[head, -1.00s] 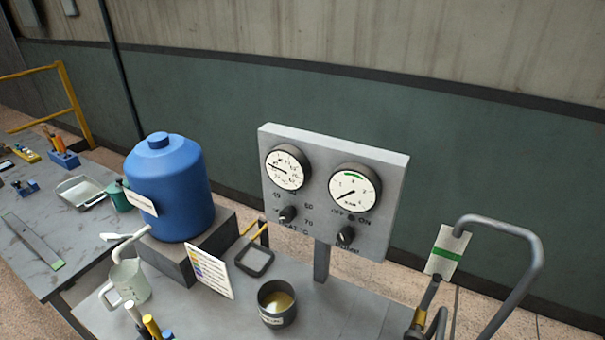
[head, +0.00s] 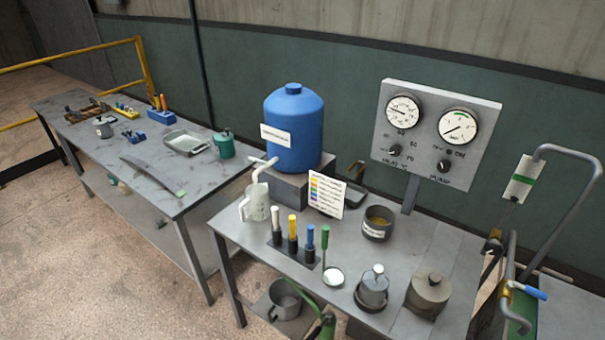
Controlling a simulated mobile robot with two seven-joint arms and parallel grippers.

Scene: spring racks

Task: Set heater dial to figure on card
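A grey control panel (head: 425,160) stands on a post at the back of the near table. It has two round gauges above and two dark knobs below. The left knob (head: 394,151) has figures around it and is likely the heater dial; its pointer is too small to read. The right knob (head: 443,166) has on/off-type lettering. A white card (head: 326,194) with coloured lines leans on the table in front of the blue tank; its text is too small to read. Neither of my grippers is in view.
The blue tank (head: 293,130) stands on a grey block. A white jug (head: 257,203), a pot (head: 377,223), several coloured-handled tools and lidded pots crowd the near table. A bent grey pipe (head: 572,150) with a green-striped tag rises at right. A second table (head: 110,155) stands left.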

